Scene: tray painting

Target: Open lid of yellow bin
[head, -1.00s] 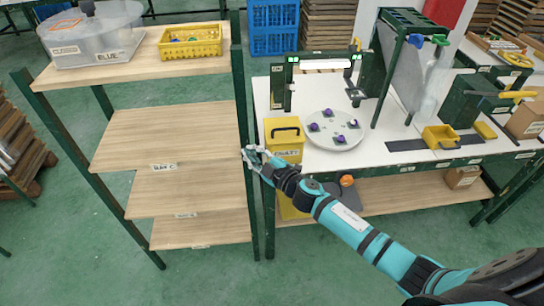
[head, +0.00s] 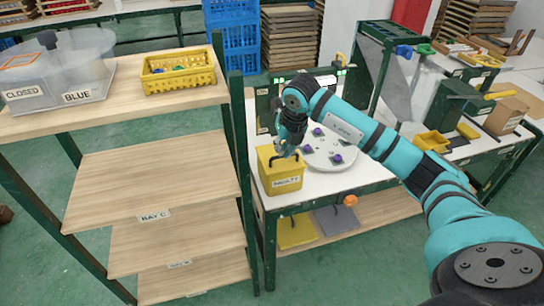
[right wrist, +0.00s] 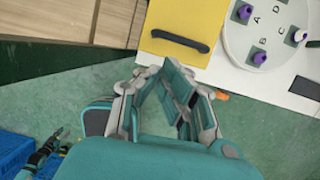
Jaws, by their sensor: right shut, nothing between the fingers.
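The yellow bin (head: 281,182) stands on the white table at its left front corner, with a label on its front. Its lid lies flat on top; the lid also shows in the right wrist view (right wrist: 215,18). A black bar handle (right wrist: 180,41) is on the lid. My right gripper (head: 282,150) is at the lid's handle in the head view and partly hides it; I cannot tell whether they touch. In the right wrist view the fingers (right wrist: 176,72) are shut and empty, just below the handle. A small dark and teal part at lower left there may be my left gripper (right wrist: 42,152).
A round white tray (head: 320,160) with several purple-topped pieces stands right of the bin. A wooden shelf rack (head: 150,185) stands close on the left. A yellow basket (head: 179,72) is on its top.

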